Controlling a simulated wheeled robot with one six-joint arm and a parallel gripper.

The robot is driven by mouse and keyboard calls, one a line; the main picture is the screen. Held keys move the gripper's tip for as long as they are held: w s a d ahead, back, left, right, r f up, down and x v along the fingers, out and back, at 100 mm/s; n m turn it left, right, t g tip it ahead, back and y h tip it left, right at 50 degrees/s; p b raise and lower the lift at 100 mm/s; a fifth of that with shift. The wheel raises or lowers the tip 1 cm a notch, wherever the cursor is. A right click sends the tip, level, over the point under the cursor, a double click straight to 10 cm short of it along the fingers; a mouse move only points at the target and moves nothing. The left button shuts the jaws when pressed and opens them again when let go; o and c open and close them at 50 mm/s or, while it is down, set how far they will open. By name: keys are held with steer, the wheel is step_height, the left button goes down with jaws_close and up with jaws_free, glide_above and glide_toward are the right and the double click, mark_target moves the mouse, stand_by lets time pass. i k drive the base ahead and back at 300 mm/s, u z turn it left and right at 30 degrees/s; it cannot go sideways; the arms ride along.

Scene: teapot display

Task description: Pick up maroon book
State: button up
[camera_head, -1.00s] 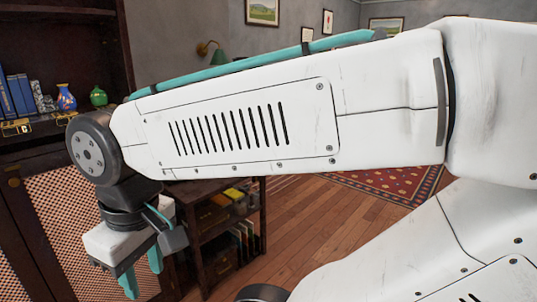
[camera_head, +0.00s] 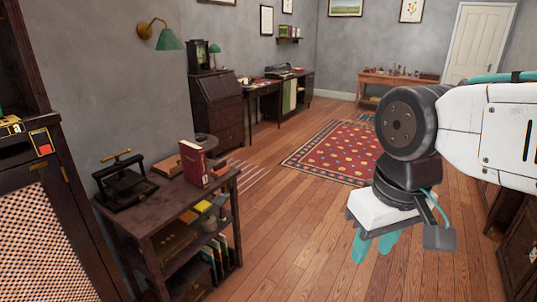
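The maroon book (camera_head: 193,164) stands upright on top of a small dark shelf table (camera_head: 172,205) left of centre. Its front cover and part of its spine side face my camera. My gripper (camera_head: 374,249) hangs at the right, pointing down over the wooden floor, well apart from the book. Its two teal fingers are spread, with nothing between them. The fingertips are partly hard to make out at this angle.
A black press (camera_head: 124,184) and a brown box-like object (camera_head: 165,168) share the tabletop with the book. Books and small items fill the shelves below. A dark cabinet (camera_head: 45,225) stands at the left. Open floor (camera_head: 290,235) lies between the table and my gripper.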

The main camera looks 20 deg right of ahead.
mark_target(192, 156)
steer(key=z, duration=0.35)
steer(key=i, duration=1.65)
